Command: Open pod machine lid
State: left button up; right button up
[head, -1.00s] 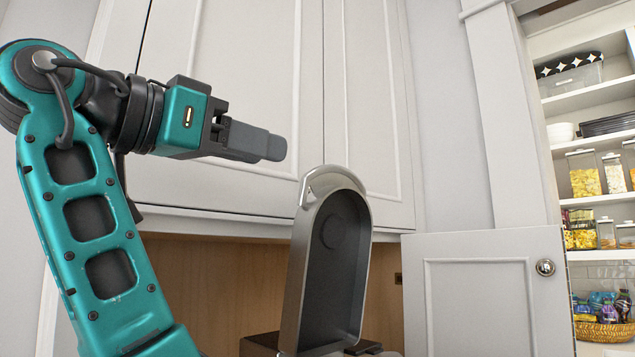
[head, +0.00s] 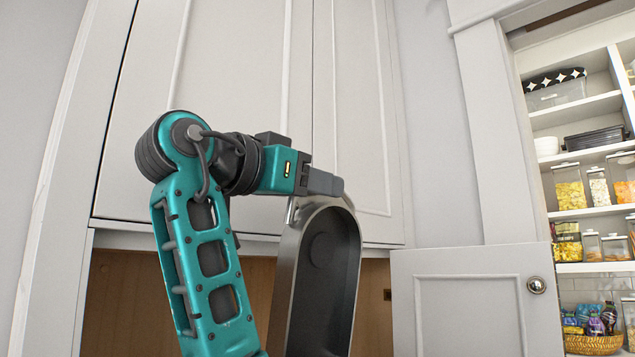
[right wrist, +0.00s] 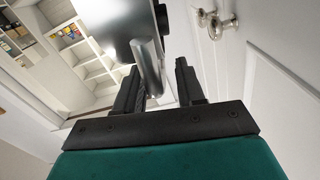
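The pod machine lid (head: 292,270) stands raised and nearly upright in the head view, with its dark hollow inner side facing right. A silver handle runs around its top. It also shows in the right wrist view as a grey panel (right wrist: 113,22) with a round metal handle bar (right wrist: 148,66). My right gripper (head: 336,184) is at the top of the lid. In the right wrist view its two fingers (right wrist: 160,85) are apart, and the end of the handle bar lies between them, nearer the left finger. Contact cannot be told. My left gripper is not in view.
Closed white cabinets (head: 240,100) rise close behind the lid and arm. An open white door (head: 470,300) with a round knob stands to the right. Beyond it are pantry shelves (head: 585,105) with jars and a basket.

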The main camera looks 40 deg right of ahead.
jog(key=shift+d, duration=0.35)
jog(key=shift+c, duration=0.4)
grip_shut()
